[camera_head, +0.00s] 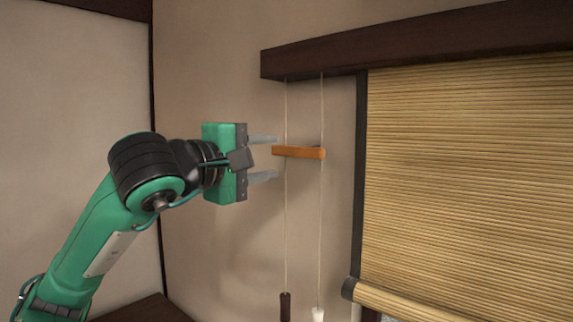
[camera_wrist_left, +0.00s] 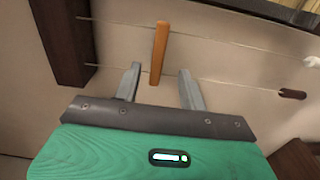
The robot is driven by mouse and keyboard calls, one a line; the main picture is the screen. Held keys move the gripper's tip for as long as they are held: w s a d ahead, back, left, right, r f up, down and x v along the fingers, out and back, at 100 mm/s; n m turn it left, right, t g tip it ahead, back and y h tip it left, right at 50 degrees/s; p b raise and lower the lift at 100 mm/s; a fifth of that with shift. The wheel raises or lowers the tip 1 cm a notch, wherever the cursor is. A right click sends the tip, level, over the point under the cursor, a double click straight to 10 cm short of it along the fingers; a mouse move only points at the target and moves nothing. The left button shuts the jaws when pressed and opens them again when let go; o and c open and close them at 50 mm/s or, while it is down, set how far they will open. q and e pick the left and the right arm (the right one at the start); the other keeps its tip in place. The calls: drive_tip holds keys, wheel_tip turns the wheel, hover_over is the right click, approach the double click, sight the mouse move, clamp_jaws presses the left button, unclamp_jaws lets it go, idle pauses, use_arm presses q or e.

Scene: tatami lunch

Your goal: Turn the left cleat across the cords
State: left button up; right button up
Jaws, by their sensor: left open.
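The left cleat (camera_head: 300,152) is an orange-brown wooden bar on the wall, lying nearly level. It spans both thin pale cords, the left cord (camera_head: 286,220) and the right cord (camera_head: 321,220). In the left wrist view the cleat (camera_wrist_left: 159,48) stands upright in the picture, between the fingers' directions. My left gripper (camera_head: 276,157) is open, with one finger above and one below the cleat's left end. It also shows in the left wrist view (camera_wrist_left: 160,69). I cannot tell whether a finger touches the cleat. My right gripper is not in view.
A dark beam (camera_head: 420,40) runs above the cords. A bamboo blind (camera_head: 465,180) hangs to the right, beside a dark post. A dark brown pull (camera_head: 285,306) and a white pull (camera_head: 318,315) hang at the cord ends.

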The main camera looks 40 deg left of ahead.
use_arm(q)
drive_tip(key=s, duration=0.2)
drive_tip(key=shift+s, duration=0.4)
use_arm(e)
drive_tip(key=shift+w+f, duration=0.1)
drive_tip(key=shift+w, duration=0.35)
